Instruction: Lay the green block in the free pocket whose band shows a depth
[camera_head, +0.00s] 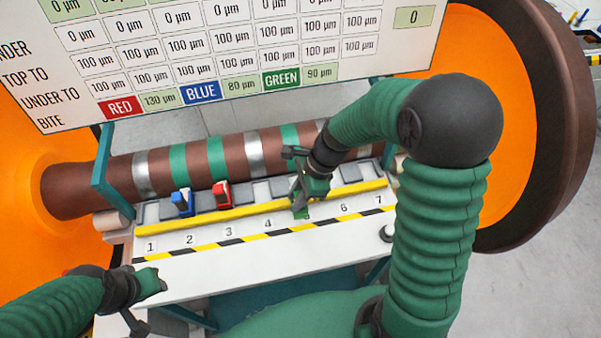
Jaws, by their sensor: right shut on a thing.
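My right gripper (304,204) is low over the fixture, between the labels 4 and 6, and hides label 5. It is shut on the green block, which is hard to tell from the green gripper. A blue block (182,203) stands at pocket 2 and a red block (221,195) at pocket 3. The brown axle (232,155) behind carries silver and green bands; any depth marking on them is too small to read. My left gripper (152,286) is at the bench's left front corner, away from the blocks; its jaws are unclear.
A board (210,50) at the top reads RED 130 µm, BLUE 80 µm, GREEN 90 µm. A yellow rail (240,213) runs in front of the grey pockets. The white bench front (240,268) is mostly clear. Large orange wheels (490,130) stand at both sides.

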